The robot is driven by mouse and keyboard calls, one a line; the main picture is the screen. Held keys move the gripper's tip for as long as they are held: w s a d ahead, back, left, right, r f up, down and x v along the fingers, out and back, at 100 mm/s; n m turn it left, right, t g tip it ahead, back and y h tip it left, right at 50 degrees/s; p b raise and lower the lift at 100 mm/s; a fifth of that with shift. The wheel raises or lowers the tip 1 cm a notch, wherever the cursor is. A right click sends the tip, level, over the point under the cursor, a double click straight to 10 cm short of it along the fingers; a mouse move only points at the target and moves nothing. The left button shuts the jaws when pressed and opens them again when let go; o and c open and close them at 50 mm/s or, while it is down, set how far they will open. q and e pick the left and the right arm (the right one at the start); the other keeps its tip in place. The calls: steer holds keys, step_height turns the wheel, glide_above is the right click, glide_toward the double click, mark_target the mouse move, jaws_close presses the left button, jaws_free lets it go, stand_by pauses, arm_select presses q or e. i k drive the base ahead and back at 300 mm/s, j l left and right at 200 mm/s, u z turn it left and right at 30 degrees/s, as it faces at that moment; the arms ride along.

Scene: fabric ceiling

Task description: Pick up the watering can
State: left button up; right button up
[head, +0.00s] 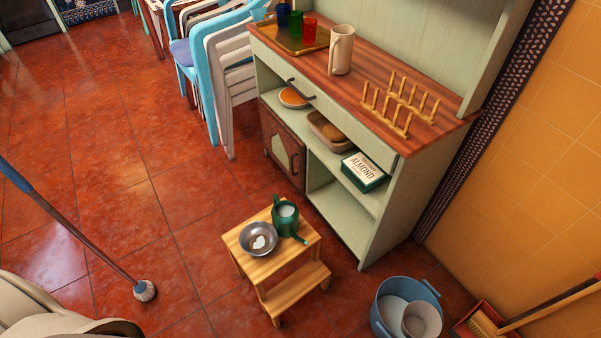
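A green watering can (283,224) stands upright on the top of a small wooden step stool (254,261). Its inside looks pale, and its spout points toward the lower right.
A pale green cabinet (345,228) stands behind the stool, with a toast rack (388,121) and jug (341,50) on top. A blue tub (383,291) and red dustpan (474,319) lie right. A mop (146,290) stands left. Open tiled floor lies left of the stool.

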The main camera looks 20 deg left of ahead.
mark_target(290, 224)
steer(key=u, duration=0.95)
steer(key=k, duration=1.2)
